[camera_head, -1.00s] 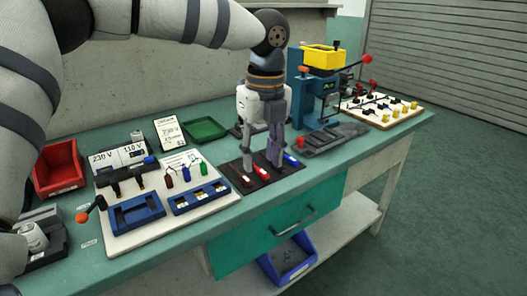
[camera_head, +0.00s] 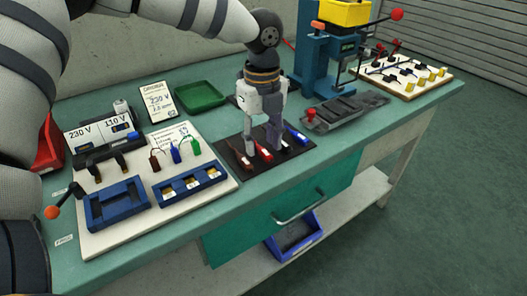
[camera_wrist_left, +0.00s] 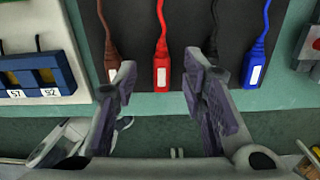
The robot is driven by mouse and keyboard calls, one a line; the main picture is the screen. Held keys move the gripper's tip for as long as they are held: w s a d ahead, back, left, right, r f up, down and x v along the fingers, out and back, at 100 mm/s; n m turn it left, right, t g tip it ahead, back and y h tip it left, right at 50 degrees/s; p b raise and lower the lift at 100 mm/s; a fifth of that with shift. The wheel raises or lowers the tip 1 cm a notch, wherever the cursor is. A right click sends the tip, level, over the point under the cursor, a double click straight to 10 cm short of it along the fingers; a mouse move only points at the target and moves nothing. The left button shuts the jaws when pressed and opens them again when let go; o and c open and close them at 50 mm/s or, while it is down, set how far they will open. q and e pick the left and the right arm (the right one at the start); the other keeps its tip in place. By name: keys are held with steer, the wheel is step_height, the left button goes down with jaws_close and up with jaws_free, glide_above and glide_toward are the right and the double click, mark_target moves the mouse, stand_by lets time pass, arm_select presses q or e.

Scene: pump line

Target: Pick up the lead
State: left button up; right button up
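Several leads lie side by side on a black mat (camera_head: 262,168) near the bench's front edge. They are a brown lead (camera_head: 243,160), a red lead (camera_head: 264,151), a black lead with a white label (camera_head: 286,144) and a blue lead (camera_head: 297,135). My left gripper (camera_head: 263,146) points down over the mat and is open. In the left wrist view, the red lead (camera_wrist_left: 161,65) shows between the open fingers (camera_wrist_left: 160,72). The right finger partly hides the black lead (camera_wrist_left: 213,40); the brown lead (camera_wrist_left: 112,48) and blue lead (camera_wrist_left: 257,58) lie outside. My right gripper is not in view.
Left of the mat stands a white board (camera_head: 110,236) with blue holders (camera_head: 117,204) and small coloured leads. Behind are a green tray (camera_head: 200,97) and a price-style sign card (camera_head: 157,102). A blue press (camera_head: 314,62) and a grey fixture (camera_head: 345,110) stand right.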

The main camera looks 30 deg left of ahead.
arm_select(q)
steer(key=shift+f, duration=0.8)
steer(key=shift+c, duration=0.3)
jaws_close()
steer(key=shift+r, duration=0.1)
